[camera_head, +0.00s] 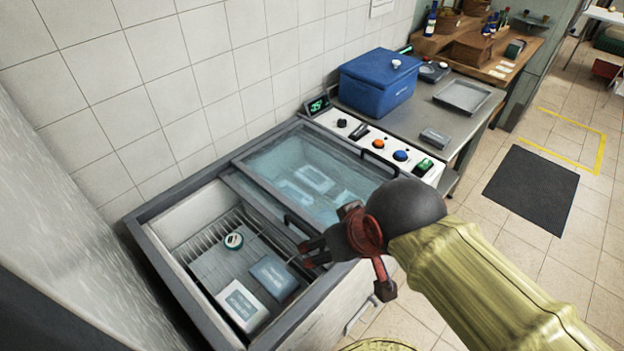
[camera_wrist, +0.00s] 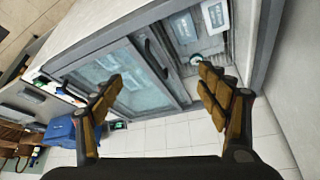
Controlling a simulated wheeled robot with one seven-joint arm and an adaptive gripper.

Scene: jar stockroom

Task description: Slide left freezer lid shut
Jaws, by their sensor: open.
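The chest freezer (camera_head: 173,287) stands against the tiled wall with its left half open. The left lid (camera_head: 262,199) is a framed glass panel slid to the right, seemingly overlapping the right lid (camera_head: 325,160). A dark curved handle (camera_head: 300,227) is on its front left part; the handle also shows in the wrist view (camera_wrist: 156,59). My gripper (camera_head: 308,252) is over the front of the freezer, close to this handle. In the wrist view its fingers (camera_wrist: 161,82) are spread and empty, with the lid and handle beyond them. Contact with the handle cannot be told.
In the open bay lie a blue box (camera_head: 273,277), a white box (camera_head: 242,304) and a small round jar (camera_head: 233,240). A control panel (camera_head: 370,145) borders the freezer's right end. A blue cooler (camera_head: 378,85) stands on the counter beyond.

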